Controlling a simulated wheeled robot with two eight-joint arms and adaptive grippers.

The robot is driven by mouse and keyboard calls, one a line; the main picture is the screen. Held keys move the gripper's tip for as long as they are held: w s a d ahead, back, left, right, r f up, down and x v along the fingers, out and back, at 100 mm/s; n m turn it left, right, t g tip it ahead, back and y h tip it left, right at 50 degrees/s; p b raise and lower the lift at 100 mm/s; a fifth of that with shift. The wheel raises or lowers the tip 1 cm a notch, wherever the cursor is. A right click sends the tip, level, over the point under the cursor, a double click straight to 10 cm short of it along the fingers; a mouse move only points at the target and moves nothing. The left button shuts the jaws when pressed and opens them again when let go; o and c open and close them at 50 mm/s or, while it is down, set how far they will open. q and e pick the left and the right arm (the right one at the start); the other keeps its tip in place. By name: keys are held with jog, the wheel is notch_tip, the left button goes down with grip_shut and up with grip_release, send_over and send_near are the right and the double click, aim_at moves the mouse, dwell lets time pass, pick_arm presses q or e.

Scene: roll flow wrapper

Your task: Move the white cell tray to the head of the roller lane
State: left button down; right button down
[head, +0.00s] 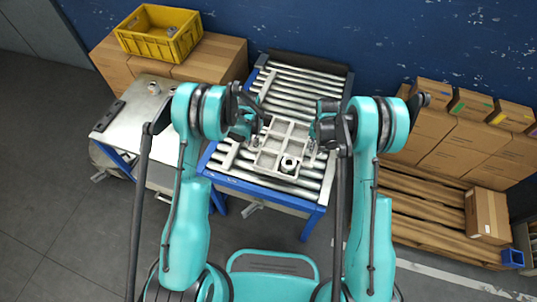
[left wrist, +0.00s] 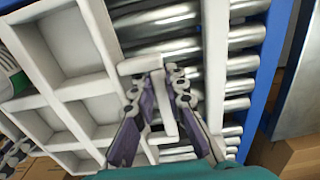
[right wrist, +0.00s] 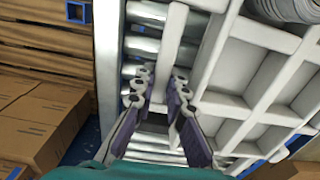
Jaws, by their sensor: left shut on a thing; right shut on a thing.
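The white cell tray (head: 276,150) is over the rollers of the roller lane (head: 305,82), near its front half. It looks about level; I cannot tell whether it touches the rollers. In the head view the fingertips are partly hidden by my wrists.
A pale guide rail (left wrist: 215,55) runs along the lane's left side. A metal side table (head: 135,125) stands at left. A yellow crate (head: 158,33) sits on cartons behind it. Cartons (head: 487,215) on a wooden pallet (head: 425,212) are close at right. A dark plate borders the lane's far end.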

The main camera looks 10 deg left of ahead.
pick_arm(q)
jog(key=shift+a, duration=0.15)
pick_arm(e)
jog(key=shift+w+a, duration=0.1)
jog(key=shift+a, duration=0.05)
pick_arm(q)
jog(key=shift+f, duration=0.2)
pick_arm(e)
jog(key=shift+f, duration=0.25)
